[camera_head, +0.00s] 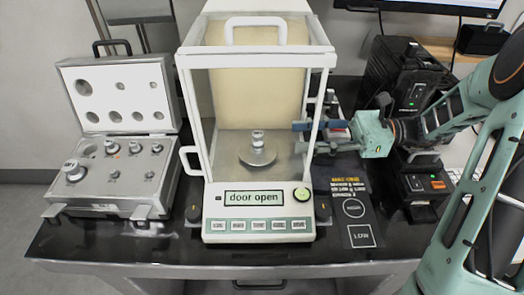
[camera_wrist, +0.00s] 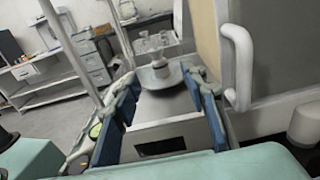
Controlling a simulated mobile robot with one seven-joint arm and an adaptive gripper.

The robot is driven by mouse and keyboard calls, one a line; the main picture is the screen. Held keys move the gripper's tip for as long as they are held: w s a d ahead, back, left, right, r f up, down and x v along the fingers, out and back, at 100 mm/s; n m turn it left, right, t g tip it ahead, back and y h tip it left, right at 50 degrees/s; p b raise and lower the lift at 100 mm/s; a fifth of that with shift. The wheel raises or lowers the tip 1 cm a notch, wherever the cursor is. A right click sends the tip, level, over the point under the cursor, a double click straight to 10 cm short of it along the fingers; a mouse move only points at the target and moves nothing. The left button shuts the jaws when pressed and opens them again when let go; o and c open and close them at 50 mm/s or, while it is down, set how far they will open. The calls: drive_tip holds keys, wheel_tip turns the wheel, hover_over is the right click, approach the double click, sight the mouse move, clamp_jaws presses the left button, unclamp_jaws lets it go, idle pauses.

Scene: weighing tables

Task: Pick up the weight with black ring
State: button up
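A small silver weight (camera_head: 257,138) stands upright on the round pan (camera_head: 257,156) inside the glass balance; a darker band seems to show near its top, but its ring colour is hard to tell. In the wrist view the weight (camera_wrist: 160,66) is ahead, between the fingertips in the picture but beyond them. My gripper (camera_head: 303,137) is open and empty at the balance's right side, its blue fingers pointing left toward the weight. In the wrist view my gripper (camera_wrist: 161,85) shows both fingers apart, with the pan (camera_wrist: 160,78) beyond.
The balance (camera_head: 260,210) reads "door open"; its white frame posts and door handle (camera_wrist: 237,65) are close to my fingers. An open weight case (camera_head: 165,205) with several weights stands left. Black devices (camera_head: 410,85) stand at right.

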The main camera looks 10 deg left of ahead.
drive_tip(key=x, duration=0.5)
drive_tip(key=shift+s+a+b, duration=0.1)
drive_tip(key=shift+a+b, duration=0.15)
drive_tip(key=shift+b, duration=0.05)
drive_tip(key=b+x, duration=0.1)
drive_tip(key=x, duration=0.4)
drive_tip(key=shift+s+a+r, duration=0.15)
drive_tip(key=shift+s+r, duration=0.05)
clamp_jaws()
